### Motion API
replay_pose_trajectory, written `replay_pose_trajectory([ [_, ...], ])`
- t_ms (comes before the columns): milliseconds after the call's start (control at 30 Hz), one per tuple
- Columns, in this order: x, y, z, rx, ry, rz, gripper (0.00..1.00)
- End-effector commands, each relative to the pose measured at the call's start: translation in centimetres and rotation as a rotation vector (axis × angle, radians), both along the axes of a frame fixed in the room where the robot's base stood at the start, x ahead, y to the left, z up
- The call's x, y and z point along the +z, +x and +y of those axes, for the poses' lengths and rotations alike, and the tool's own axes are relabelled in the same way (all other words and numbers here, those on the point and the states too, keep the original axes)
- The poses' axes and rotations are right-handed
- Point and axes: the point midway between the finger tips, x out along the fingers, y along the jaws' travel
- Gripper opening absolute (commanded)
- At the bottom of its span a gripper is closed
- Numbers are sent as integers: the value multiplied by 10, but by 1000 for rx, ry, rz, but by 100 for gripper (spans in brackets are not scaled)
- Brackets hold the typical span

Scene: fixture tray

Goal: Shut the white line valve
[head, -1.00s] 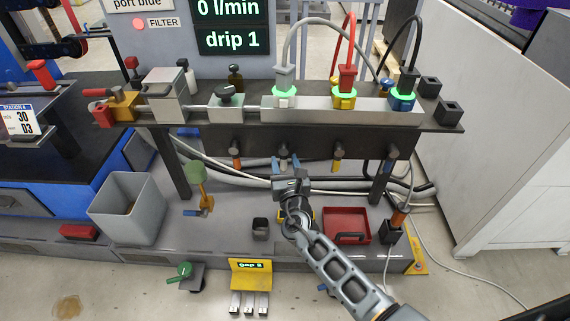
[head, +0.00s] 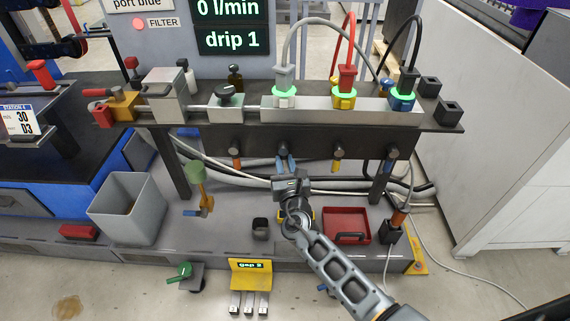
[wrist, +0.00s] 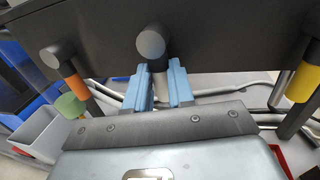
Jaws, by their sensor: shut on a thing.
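The white line valve is in the row under the shelf, with a dark round hub (wrist: 152,40) and a pale lever (wrist: 159,86) hanging down in the wrist view. My gripper (wrist: 160,90) has its two blue fingers on either side of this lever, shut on it. In the head view my gripper (head: 286,165) is just below the hub (head: 282,151), and its fingers hide most of the lever. The lever's lower end is hidden behind the gripper body in the wrist view.
An orange-handled valve (head: 235,157) hangs to the left and a yellow-handled one (head: 338,158) to the right, with a gap on each side. Cables (head: 245,178) run behind. A red tray (head: 347,219) and black cup (head: 260,228) stand below.

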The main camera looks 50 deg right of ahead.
Motion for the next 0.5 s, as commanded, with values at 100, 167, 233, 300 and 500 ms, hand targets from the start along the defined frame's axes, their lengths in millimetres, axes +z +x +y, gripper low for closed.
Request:
replay_pose_trajectory([
  [100, -1, 0, 1, 0, 5, -5, 0],
  [167, -2, 0, 1, 1, 11, -13, 0],
  [233, -3, 1, 2, 1, 23, -29, 0],
  [300, -4, 2, 2, 1, 39, -51, 0],
  [500, -8, 6, 6, 3, 120, -154, 0],
])
